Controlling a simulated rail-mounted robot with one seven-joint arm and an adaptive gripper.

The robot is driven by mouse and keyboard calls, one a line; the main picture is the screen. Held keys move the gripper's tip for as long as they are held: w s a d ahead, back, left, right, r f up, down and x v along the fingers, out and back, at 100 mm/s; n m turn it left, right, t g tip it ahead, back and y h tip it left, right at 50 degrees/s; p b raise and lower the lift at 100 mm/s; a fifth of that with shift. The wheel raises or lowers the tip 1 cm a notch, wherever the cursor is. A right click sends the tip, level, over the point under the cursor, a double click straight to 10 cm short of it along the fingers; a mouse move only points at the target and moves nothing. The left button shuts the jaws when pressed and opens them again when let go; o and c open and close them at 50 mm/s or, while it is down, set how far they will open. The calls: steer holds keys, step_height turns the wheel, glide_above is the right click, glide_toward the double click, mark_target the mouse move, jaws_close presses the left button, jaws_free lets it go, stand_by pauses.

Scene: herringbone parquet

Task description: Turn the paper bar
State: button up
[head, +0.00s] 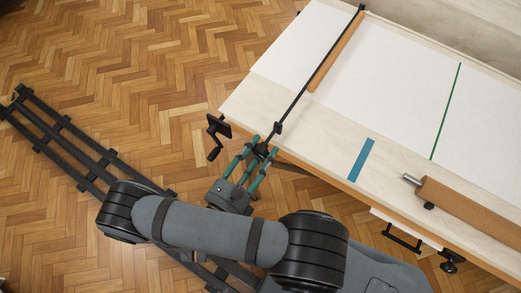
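A long thin black bar (325,67), which looks like the paper bar, crosses the white paper (385,70) diagonally, from a small black fitting at the table's far edge to the near edge. A dark knob (278,127) sits on its near end. My gripper (264,145) is at this near end, just off the table edge. Its two teal fingers are apart, one on each side of the bar's dark end. Whether they touch it cannot be told.
An orange-brown strip (337,52) lies along the bar. A blue strip (361,160) and a brown roller (465,207) lie to the right on the table. A black crank (215,136) sticks out left of my gripper. A drawer handle (403,238) shows below the table edge.

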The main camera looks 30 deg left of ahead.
steer(key=c, duration=0.6)
steer(key=shift+f, duration=0.1)
steer(key=shift+c, duration=0.6)
steer(key=shift+d+n, duration=0.1)
steer(key=shift+n, duration=0.4)
steer(key=o, duration=1.1)
